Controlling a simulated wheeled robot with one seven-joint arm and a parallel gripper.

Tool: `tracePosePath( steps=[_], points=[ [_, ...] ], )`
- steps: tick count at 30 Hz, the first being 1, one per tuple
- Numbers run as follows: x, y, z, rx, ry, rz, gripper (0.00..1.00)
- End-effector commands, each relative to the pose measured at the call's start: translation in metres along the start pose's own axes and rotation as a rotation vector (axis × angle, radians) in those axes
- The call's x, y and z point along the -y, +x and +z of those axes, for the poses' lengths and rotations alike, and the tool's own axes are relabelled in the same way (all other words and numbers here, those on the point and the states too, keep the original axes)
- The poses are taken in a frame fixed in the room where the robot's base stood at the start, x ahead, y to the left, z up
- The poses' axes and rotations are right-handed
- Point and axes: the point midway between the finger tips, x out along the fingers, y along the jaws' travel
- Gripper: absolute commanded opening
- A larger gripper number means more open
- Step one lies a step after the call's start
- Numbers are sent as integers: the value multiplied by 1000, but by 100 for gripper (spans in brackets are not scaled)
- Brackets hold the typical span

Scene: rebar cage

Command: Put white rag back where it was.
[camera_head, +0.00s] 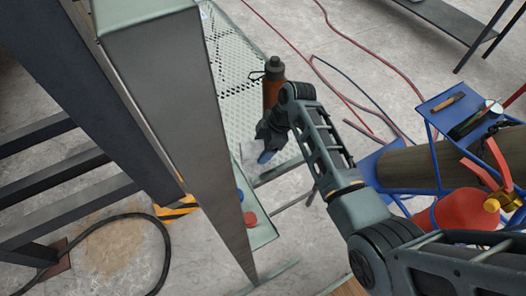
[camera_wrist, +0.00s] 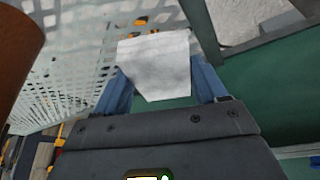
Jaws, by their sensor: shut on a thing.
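The white rag (camera_wrist: 155,62) is a small pale cloth piece in the wrist view, between the two blue fingers of my gripper (camera_wrist: 158,82). My gripper is shut on it, and its upper part stands out past the fingertips. In the head view my gripper (camera_head: 266,155) points down beside the perforated pale panel (camera_head: 222,50), just below an orange-brown bottle (camera_head: 272,92). In the wrist view the perforated panel (camera_wrist: 75,75) lies behind and left of the rag, and a green surface (camera_wrist: 265,95) lies to the right.
A tall grey metal post (camera_head: 165,90) stands close on the left of the head view. A narrow pale ledge (camera_head: 262,236) with a red and a blue round item is below my gripper. A blue stand (camera_head: 450,105) with tools is at right. Red hoses (camera_head: 365,50) lie on the concrete floor.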

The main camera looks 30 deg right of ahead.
Motion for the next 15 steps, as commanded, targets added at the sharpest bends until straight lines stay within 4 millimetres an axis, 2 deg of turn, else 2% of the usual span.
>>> tracePosePath(
  steps=[7, 15],
  points=[
    [1, 30, 13, 1, 1, -2, 43],
    [0, 34, 15, 1, 0, 1, 43]
  ],
)
